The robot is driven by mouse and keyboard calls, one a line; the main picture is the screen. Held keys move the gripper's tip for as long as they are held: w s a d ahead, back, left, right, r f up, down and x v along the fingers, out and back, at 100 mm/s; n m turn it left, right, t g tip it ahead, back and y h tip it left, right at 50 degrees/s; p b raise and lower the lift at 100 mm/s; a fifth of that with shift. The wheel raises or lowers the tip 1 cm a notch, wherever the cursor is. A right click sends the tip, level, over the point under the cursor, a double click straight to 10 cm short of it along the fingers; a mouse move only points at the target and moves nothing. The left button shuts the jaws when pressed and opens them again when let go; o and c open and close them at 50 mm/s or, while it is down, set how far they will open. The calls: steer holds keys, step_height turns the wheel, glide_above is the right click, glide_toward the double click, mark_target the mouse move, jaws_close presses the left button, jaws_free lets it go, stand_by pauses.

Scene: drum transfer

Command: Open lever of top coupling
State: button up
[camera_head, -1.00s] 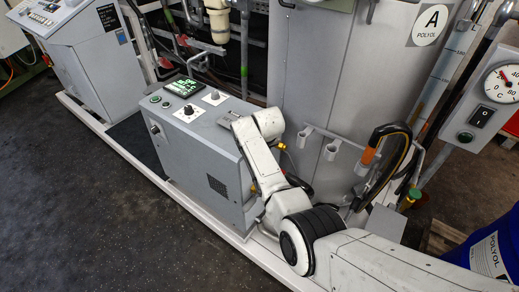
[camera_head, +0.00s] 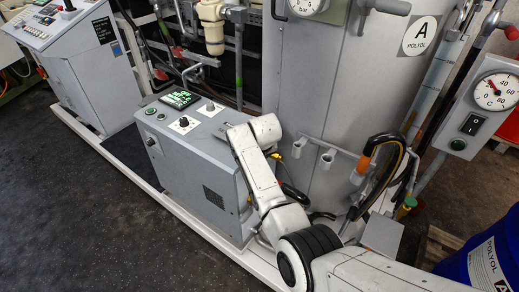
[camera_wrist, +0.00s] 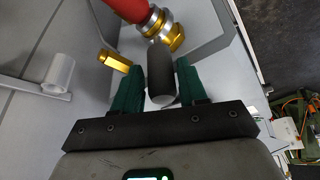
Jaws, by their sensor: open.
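In the wrist view, a brass coupling (camera_wrist: 153,23) with a red end (camera_wrist: 128,8) is at the top. A yellow lever (camera_wrist: 115,61) sticks out on its left, and another yellow lever (camera_wrist: 177,39) is on its right. My gripper (camera_wrist: 161,70) is open, with dark green fingers just below the coupling. A black cylindrical piece (camera_wrist: 160,78) lies between the fingers; I cannot tell whether they touch it. The left lever lies just outside the left fingertip. In the head view, my arm hides the gripper and most of the coupling; a small yellow part (camera_head: 275,155) shows beside my wrist.
A grey control cabinet (camera_head: 185,165) stands left of my arm. The big grey polyol tank (camera_head: 340,75) is behind it, with pipe stubs (camera_head: 326,158) and a black-and-orange hose (camera_head: 375,165) to the right. A blue drum (camera_head: 490,255) is at the lower right. The floor at left is clear.

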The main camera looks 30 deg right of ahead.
steer(key=d+v, duration=0.1)
steer(key=v, duration=0.7)
steer(key=shift+a+r, duration=0.2)
steer(key=shift+a, duration=0.3)
steer(key=shift+s, duration=0.1)
steer(key=s+f+g, duration=0.1)
steer(key=s+f, duration=0.4)
steer(key=s, duration=0.4)
steer(key=s+f+g, duration=0.1)
steer(key=s+f, duration=0.4)
steer(key=s, duration=0.4)
steer(key=s+a, duration=0.2)
steer(key=s, duration=1)
steer(key=s+a+n+g+y, duration=0.1)
steer(key=s+a, duration=0.2)
steer(key=s, duration=0.9)
steer(key=shift+a+f+n+g, duration=0.2)
steer(key=shift+f+n+g, duration=0.1)
steer(key=shift+f, duration=0.15)
